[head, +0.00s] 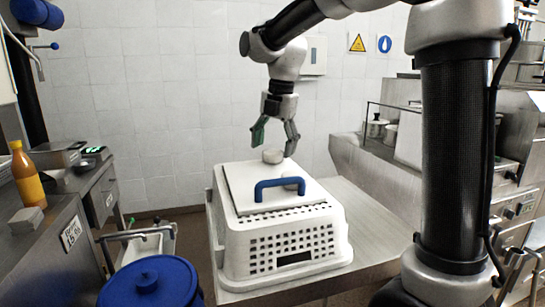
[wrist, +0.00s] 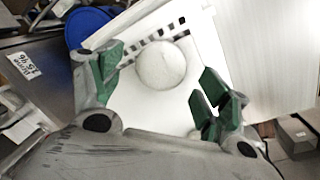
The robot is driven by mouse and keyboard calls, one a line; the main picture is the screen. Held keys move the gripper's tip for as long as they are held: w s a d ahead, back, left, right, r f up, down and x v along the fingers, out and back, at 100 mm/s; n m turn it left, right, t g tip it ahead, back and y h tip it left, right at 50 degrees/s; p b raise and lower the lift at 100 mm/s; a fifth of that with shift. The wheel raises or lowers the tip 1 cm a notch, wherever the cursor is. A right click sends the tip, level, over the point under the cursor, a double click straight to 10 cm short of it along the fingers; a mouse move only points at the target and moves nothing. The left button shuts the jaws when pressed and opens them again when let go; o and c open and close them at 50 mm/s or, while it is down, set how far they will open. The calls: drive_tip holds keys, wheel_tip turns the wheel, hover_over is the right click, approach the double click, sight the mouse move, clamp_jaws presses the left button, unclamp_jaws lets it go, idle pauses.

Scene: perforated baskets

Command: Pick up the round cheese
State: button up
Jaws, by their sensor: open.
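The round cheese (head: 272,156) is a small pale disc lying on a white board (head: 240,177) on top of a white perforated basket (head: 290,245). In the wrist view the cheese (wrist: 160,65) shows as a whitish circle near the middle, between the fingers in the picture. My gripper (head: 275,138) is open and empty, pointing down just above the cheese. Its green-padded fingers (wrist: 160,78) stand apart on either side of the cheese, and I see no contact.
The basket sits on a steel table (head: 365,235). A blue-lidded bin (head: 152,283) is at the lower left. A counter with an orange bottle (head: 27,177) is at left.

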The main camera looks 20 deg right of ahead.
wheel_tip(320, 180, down, 2)
drive_tip(key=shift+w+a+f, duration=0.1)
drive_tip(key=shift+c, duration=0.2)
drive_tip(key=c, duration=1.1)
